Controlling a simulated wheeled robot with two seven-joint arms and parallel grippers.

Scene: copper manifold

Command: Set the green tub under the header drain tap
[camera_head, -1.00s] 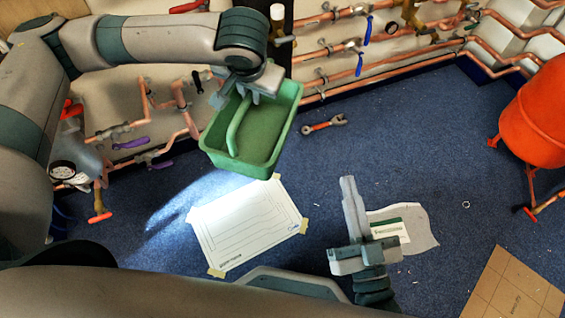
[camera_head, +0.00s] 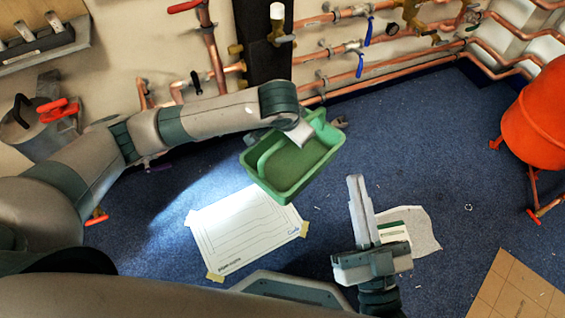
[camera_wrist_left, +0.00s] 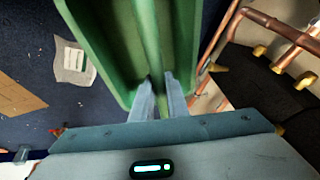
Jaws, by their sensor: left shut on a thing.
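The green tub (camera_head: 312,172) hangs from my left gripper (camera_head: 318,122) in the middle of the camera_head view, tilted, its open top facing the camera. A raised green bar runs inside it. In the left wrist view my left gripper (camera_wrist_left: 160,90) is shut on a green ridge of the tub (camera_wrist_left: 110,40). My right gripper (camera_head: 362,205) is empty, its fingers together, over the floor at lower right. A brass valve with a white cap (camera_head: 277,20) stands on the wall pipes above the tub. I cannot tell which fitting is the header drain tap.
Copper pipes (camera_head: 385,62) with blue-handled valves run along the wall. A taped white sheet (camera_head: 245,230) lies on the blue floor below the tub. An orange tank (camera_head: 540,120) stands at right, a brown tile board (camera_head: 515,290) at lower right. Floor between is mostly clear.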

